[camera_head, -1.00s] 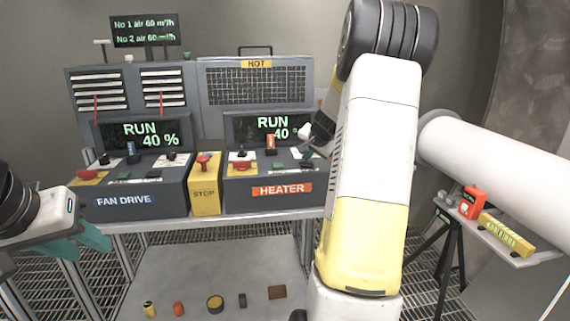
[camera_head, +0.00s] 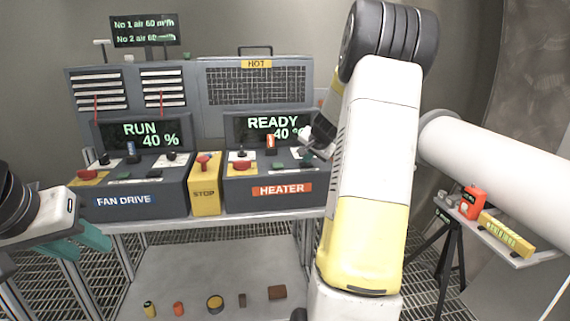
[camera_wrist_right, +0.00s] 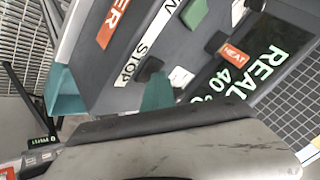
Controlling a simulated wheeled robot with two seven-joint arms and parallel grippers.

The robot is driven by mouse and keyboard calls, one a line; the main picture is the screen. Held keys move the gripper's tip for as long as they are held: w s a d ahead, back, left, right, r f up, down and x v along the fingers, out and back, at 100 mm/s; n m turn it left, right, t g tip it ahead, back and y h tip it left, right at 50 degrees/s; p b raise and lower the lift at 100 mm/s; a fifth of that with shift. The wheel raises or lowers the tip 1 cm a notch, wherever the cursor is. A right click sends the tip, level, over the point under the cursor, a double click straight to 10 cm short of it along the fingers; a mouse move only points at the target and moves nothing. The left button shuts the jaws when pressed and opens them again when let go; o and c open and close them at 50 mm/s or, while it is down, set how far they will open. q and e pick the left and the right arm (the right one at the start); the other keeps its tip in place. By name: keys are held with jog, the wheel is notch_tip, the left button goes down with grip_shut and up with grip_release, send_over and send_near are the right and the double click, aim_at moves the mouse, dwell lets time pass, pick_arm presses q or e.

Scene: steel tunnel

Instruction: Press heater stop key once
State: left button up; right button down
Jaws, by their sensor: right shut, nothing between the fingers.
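The heater console (camera_head: 245,203) stands right of the yellow STOP box, with an orange HEATER label. Its screen (camera_head: 272,124) reads READY, with 40 below. In the right wrist view, the black stop key (camera_wrist_right: 149,68) sits beside a white STOP label (camera_wrist_right: 131,61). My right gripper (camera_wrist_right: 158,92) is shut and empty, its teal tip close to that key; I cannot tell whether they touch. In the head view my right gripper (camera_head: 308,156) is over the console's right side, partly hidden by my arm. My left gripper (camera_head: 92,246) is open and empty, low at the left.
The fan drive console (camera_head: 140,200) reads RUN 40 %. The yellow STOP box (camera_head: 205,198) with a red knob stands between the consoles. A green key (camera_wrist_right: 194,12) is near the stop key. Several small objects lie on the lower shelf (camera_head: 190,270). A white pipe (camera_head: 500,155) is at right.

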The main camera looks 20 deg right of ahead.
aim_at(307, 165)
dwell(0.3)
jog(key=shift+r, duration=0.85)
jog(key=shift+r, duration=2.55)
